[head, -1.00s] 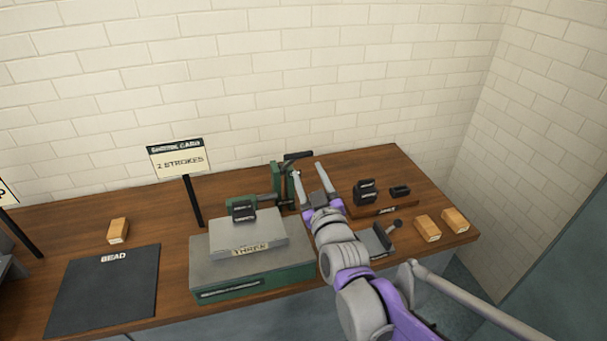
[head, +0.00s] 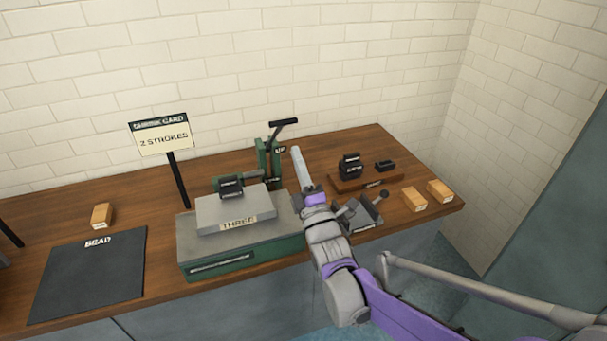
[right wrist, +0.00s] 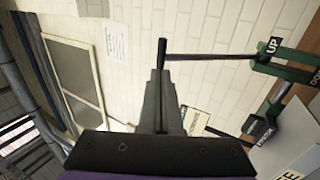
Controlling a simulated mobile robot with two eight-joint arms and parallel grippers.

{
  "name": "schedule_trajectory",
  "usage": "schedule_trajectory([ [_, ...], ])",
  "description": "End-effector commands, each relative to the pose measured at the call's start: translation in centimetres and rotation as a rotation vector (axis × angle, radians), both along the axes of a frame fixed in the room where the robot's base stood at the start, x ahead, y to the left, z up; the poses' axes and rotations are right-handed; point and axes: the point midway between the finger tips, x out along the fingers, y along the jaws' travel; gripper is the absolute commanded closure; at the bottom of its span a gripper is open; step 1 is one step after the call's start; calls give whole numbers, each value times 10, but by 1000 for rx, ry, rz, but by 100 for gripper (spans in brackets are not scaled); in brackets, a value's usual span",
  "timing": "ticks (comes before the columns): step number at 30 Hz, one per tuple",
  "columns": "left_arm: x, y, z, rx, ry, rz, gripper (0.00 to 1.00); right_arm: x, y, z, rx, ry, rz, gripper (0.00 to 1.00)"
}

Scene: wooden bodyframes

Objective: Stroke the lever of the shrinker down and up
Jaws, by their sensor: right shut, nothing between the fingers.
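The shrinker (head: 268,165) is a green upright machine at the back of the bench. Its lever (head: 284,122) is a thin arm with a black crossbar handle, angled up above the green frame. In the right wrist view the lever (right wrist: 210,57) reaches left from the green frame beside a tag reading UP. My right gripper (head: 297,150) is shut and empty, pointing up just right of the shrinker and below the handle. In the right wrist view the closed fingers (right wrist: 162,75) line up with the handle; whether they touch cannot be told. My left gripper is out of view.
A sign (head: 163,135) reads 2 STROKES. A grey block marked THREE (head: 235,212) sits on the green-and-grey base (head: 240,255). Right of my arm are black blocks on a wooden board (head: 345,185), a small vise-like device (head: 365,212) and wooden blocks (head: 414,199). A BEAD mat (head: 90,275) lies left.

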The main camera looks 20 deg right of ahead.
Motion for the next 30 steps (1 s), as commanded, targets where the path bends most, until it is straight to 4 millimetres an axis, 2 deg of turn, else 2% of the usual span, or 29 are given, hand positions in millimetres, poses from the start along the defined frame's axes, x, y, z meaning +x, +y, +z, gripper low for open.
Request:
schedule_trajectory([
  [3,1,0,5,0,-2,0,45,23,1,13,1,0,0,100],
  [9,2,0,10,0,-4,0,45,49,2,25,1,0,0,100],
  [15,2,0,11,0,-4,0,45,58,2,30,2,1,1,100],
  [25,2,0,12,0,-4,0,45,59,2,30,2,1,1,100],
  [30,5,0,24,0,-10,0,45,71,3,47,2,-1,1,100],
])
